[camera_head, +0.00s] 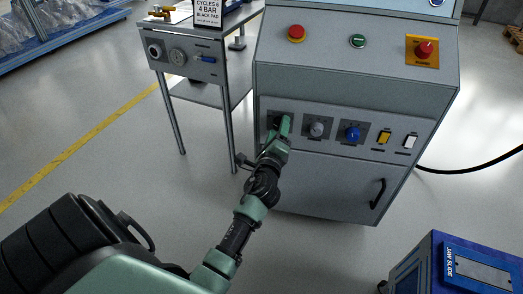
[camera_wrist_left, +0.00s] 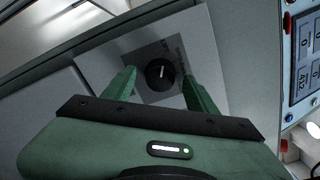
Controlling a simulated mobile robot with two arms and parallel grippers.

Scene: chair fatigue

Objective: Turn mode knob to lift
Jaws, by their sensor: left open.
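The control cabinet (camera_head: 345,80) has a row of knobs on its front panel. My left gripper (camera_head: 285,126) is at the leftmost knob and hides most of it in the head view. In the left wrist view that knob (camera_wrist_left: 161,73) is black and round with a white pointer line, on a dark grey plate (camera_wrist_left: 178,48) whose lettering is too small to read. My left gripper (camera_wrist_left: 160,85) is open, with one green finger on each side of the knob and gaps showing. A grey knob (camera_head: 316,129) and a blue knob (camera_head: 352,134) sit to its right. My right gripper is not visible.
A yellow switch (camera_head: 383,138) and a white switch (camera_head: 409,142) are farther right. Red (camera_head: 296,33) and green (camera_head: 358,41) buttons and an emergency stop (camera_head: 424,50) are above. A metal side table (camera_head: 187,42) stands left; a blue box (camera_head: 455,265) is lower right.

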